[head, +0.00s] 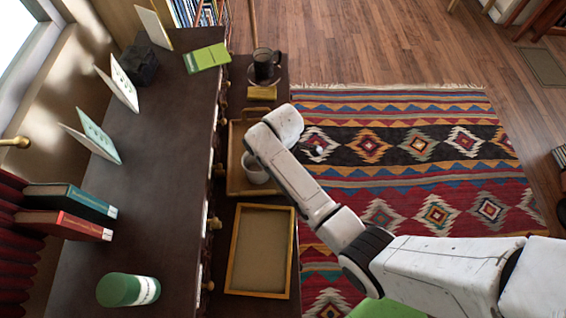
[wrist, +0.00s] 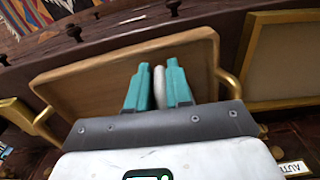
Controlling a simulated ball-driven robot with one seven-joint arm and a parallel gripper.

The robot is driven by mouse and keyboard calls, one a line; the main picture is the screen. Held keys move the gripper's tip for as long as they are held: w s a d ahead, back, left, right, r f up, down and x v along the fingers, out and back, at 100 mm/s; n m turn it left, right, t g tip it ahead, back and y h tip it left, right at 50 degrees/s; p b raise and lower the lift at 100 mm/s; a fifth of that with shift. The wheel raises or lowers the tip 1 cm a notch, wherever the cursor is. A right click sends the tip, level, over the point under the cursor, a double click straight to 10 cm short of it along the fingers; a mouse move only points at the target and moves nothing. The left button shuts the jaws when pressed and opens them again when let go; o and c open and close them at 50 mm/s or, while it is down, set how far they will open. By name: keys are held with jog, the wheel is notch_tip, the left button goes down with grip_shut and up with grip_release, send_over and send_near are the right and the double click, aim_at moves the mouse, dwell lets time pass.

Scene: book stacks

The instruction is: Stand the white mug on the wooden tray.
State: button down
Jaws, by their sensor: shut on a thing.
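The white mug (head: 256,168) shows in the head view partly under my arm, over the lower right part of the wooden tray (head: 234,150). In the wrist view my gripper (wrist: 160,70) has its two teal fingers shut on a thin white part of the mug (wrist: 160,90). The tray (wrist: 85,85), with brass handles, spreads out below the fingers there. My arm hides the gripper in the head view. I cannot tell whether the mug's base touches the tray or is a little above it.
A wood-framed shallow tray (head: 233,250) lies just nearer on the same low shelf. A dark cup (head: 264,68) on a saucer stands beyond the wooden tray. The higher dark ledge (head: 165,150) at left holds books (head: 70,200), cards and a green cylinder (head: 128,289).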

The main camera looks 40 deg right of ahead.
jog(key=shift+f, duration=0.1)
jog(key=c, duration=1)
grip_release()
jog(key=shift+c, duration=0.2)
notch_tip(320, 180, up, 12)
jog(key=shift+r, duration=0.15)
jog(key=s+d+f+m, duration=0.1)
jog(key=s+m, duration=0.4)
jog(key=s, duration=0.6)
jog(key=s+d+f+m+t, duration=0.1)
jog(key=s+m, duration=0.5)
jog(key=s, duration=0.6)
jog(key=shift+d, duration=0.4)
